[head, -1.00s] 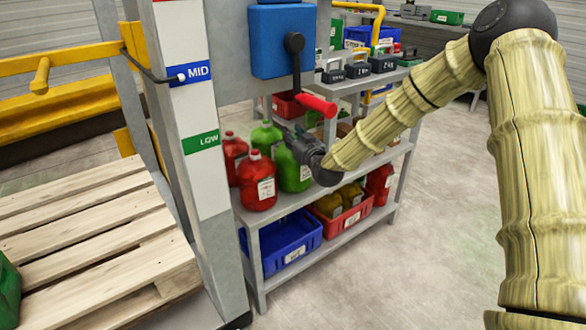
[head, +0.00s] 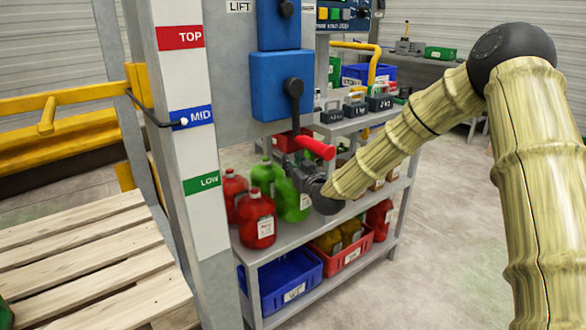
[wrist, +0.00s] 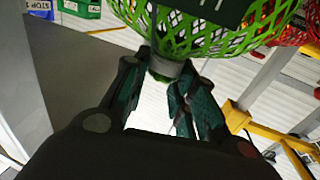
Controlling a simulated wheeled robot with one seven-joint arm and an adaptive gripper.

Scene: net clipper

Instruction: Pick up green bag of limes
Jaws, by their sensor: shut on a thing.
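The green bag (head: 291,203) shows in the head view just below my gripper (head: 296,167), at the upper shelf beside the red bags. In the wrist view it is a bright green net bag (wrist: 165,35) with a dark green label, cut off by the top edge. My gripper (wrist: 166,73) is shut on the bag's narrow neck. In the head view my wrist partly hides the bag's top, and I cannot tell whether its base touches the shelf. Another green bag (head: 262,174) stands behind it.
A red bag (head: 257,218) stands close in front; another red bag (head: 234,190) is behind. A grey post (head: 203,228) rises left of the shelf. Blue (head: 305,262) and red (head: 372,240) bins fill the lower shelf. The floor at right is clear.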

